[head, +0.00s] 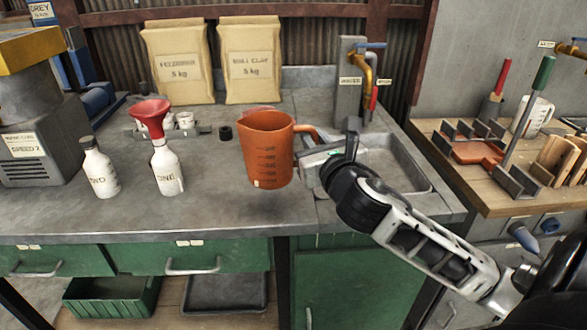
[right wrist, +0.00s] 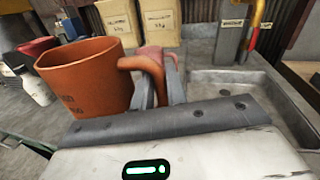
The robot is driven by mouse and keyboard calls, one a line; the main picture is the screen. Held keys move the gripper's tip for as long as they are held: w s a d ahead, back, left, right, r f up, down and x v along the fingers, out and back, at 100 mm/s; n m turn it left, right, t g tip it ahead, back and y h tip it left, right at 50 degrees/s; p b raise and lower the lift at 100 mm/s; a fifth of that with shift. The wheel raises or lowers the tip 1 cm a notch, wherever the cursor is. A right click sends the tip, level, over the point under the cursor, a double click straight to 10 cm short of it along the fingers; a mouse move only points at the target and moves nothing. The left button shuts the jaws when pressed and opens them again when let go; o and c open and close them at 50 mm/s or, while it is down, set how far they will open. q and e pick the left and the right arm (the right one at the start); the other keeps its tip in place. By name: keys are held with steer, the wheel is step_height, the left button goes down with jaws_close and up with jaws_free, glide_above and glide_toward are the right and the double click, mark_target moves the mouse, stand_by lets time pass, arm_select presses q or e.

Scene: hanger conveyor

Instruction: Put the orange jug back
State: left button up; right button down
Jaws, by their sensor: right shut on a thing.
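The orange jug (head: 266,150) is upright near the middle of the grey counter in the head view, with dark measuring marks on its side. Its handle points right, toward my right gripper (head: 312,153). The right gripper is shut on the jug's handle. In the right wrist view the jug (right wrist: 85,75) is at the left and its handle runs between the fingers (right wrist: 158,85). I cannot tell for sure whether the jug's base touches the counter or is just above it. My left gripper is not in view.
A white bottle with a red funnel (head: 151,118) and another white bottle (head: 99,170) stand left of the jug. Two paper sacks (head: 250,62) stand at the back. A sink (head: 395,165) with a tap is at right. A wooden side bench (head: 480,190) holds racks and tools.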

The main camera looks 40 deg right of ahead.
steer(key=shift+w+d+f+b, duration=0.4)
steer(key=shift+w+f, duration=0.85)
steer(key=shift+f, duration=0.45)
steer(key=shift+w+d+f+b, duration=0.45)
steer(key=shift+w+f, duration=0.75)
steer(key=shift+f, duration=0.45)
steer(key=shift+w+d+f+b, duration=0.4)
steer(key=shift+w+f, duration=0.85)
steer(key=shift+f, duration=0.45)
steer(key=shift+f, duration=0.15)
steer(key=c, duration=1.4)
jaws_free()
steer(key=shift+a, duration=0.1)
